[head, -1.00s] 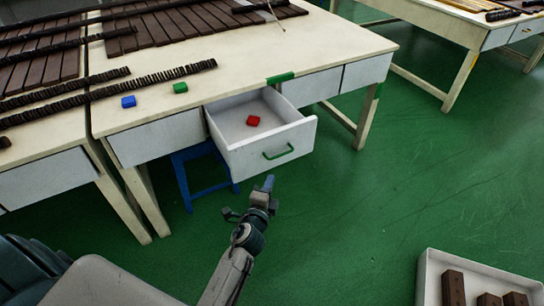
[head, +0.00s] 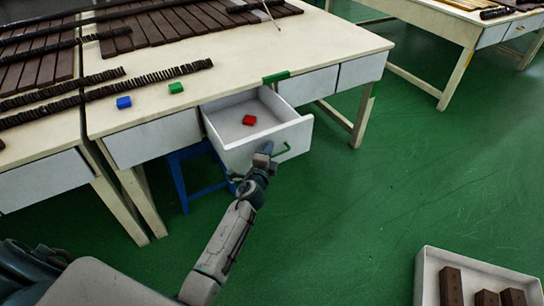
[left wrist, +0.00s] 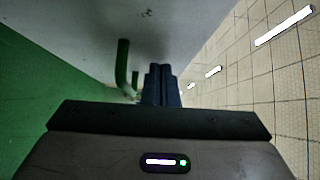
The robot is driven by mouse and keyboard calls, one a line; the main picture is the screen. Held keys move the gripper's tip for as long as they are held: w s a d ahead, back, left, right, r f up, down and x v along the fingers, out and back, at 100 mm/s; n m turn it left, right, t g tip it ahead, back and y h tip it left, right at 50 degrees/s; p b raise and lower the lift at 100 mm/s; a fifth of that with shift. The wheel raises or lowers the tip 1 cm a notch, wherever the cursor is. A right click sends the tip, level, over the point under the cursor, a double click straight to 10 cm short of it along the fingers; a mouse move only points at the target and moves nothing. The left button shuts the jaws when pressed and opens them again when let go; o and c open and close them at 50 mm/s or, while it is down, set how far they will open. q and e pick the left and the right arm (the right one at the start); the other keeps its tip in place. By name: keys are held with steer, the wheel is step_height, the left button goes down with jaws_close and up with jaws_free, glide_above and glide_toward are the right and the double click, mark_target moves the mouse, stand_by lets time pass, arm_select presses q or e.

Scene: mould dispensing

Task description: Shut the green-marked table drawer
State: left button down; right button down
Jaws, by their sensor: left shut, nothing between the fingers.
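The white table drawer (head: 225,152) stands pulled out, with a red block (head: 249,120) lying inside it. Its green handle (head: 283,152) is partly hidden behind my left gripper. A green mark (head: 276,77) is on the table edge above the drawer. My left gripper (head: 264,155) is shut and empty, in front of the drawer's front panel near the handle. In the left wrist view the shut fingers (left wrist: 162,85) point at the pale drawer front (left wrist: 150,30), just right of the green handle (left wrist: 122,65). Whether they touch it I cannot tell. My right gripper is not in view.
A blue block (head: 124,102) and a green block (head: 176,88) lie on the table top (head: 230,60) near dark bars. A blue stool (head: 190,178) stands under the table. A white tray (head: 428,275) with brown blocks is at lower right. The green floor is clear between.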

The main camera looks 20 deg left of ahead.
arm_select(q)
steer(key=shift+w+a, duration=0.1)
stand_by(0.3)
